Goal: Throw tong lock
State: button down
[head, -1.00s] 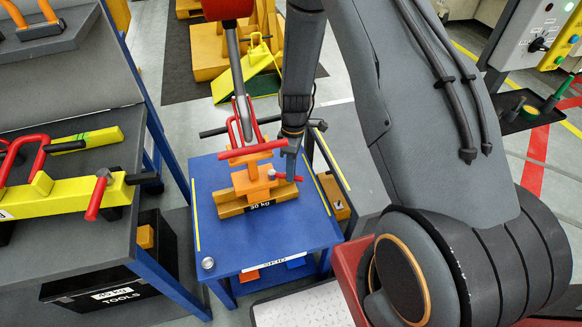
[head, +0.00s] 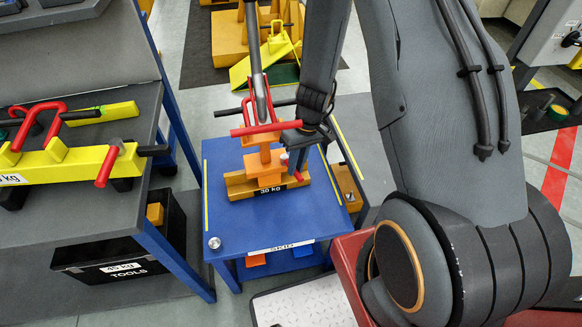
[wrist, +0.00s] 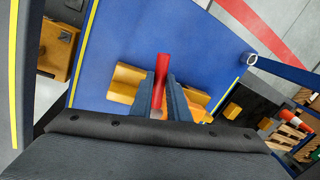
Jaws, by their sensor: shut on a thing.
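The tongs (head: 262,105) hang upright on a grey bar, with a red crossbar (head: 266,129) across them. Their lower end meets the orange top of a 30 kg load (head: 240,188), which sits on the blue skid table (head: 290,222). The lock's red lever (wrist: 161,78) shows in the wrist view between my two fingers. My gripper (wrist: 163,100) is shut on this lever. In the head view my gripper (head: 296,163) is at the right side of the orange block, below the crossbar. The lever is mostly hidden there, so its exact angle is unclear.
A grey bench (head: 120,205) at the left bears a yellow beam (head: 70,163) with red handles. A black tools box (head: 120,250) is below it. A small metal knob (head: 214,243) is on the skid table's front left corner. Bare blue surface lies in front of the load.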

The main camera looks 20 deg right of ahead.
jog(key=shift+a, duration=0.1)
dwell(0.3)
jog(key=c, duration=1.7)
grip_release()
